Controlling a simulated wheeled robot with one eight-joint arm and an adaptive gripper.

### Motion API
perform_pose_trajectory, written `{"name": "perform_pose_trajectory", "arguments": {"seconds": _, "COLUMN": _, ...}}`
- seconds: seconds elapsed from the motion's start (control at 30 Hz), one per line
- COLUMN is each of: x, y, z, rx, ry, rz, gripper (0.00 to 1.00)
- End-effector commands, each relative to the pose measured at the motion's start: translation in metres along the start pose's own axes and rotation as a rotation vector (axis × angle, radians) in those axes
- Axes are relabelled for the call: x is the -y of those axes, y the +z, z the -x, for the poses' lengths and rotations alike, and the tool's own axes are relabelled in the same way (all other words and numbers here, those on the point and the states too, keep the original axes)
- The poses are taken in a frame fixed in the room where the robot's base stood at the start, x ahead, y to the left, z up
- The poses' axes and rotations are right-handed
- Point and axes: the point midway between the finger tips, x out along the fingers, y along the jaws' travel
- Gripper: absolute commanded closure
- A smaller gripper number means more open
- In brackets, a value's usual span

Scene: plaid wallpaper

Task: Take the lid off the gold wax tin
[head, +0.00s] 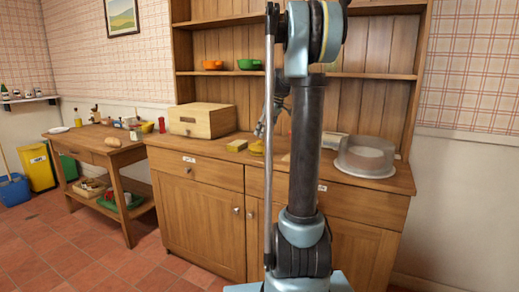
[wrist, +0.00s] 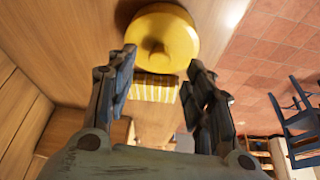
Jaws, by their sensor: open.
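The gold wax tin (head: 257,149) stands on the dresser top, partly hidden behind my arm in the head view. In the wrist view its round yellow lid (wrist: 178,30), with a knob in the middle, is at the top centre. The tin's body below the lid is hardly visible. My gripper (wrist: 161,68) is open and empty. In the wrist view its two fingers point toward the lid, apart from each other, with the lid beyond the fingertips. In the head view my gripper (head: 261,129) is small and just above the tin.
A wooden box (head: 203,121) stands farther left. Shelves (head: 230,74) rise behind. The front counter edge is close.

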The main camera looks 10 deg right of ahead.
Motion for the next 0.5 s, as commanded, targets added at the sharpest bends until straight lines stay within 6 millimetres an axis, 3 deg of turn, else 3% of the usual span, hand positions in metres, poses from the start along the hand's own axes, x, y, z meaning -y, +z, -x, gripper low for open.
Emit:
{"name": "perform_pose_trajectory", "arguments": {"seconds": 0.3, "x": -0.001, "y": -0.002, "z": -0.04, "rx": 0.0, "ry": 0.0, "rz": 0.001, "gripper": 0.52}}
{"name": "perform_pose_trajectory", "arguments": {"seconds": 0.5, "x": 0.0, "y": -0.002, "z": -0.05, "rx": 0.0, "ry": 0.0, "rz": 0.0, "gripper": 0.52}}
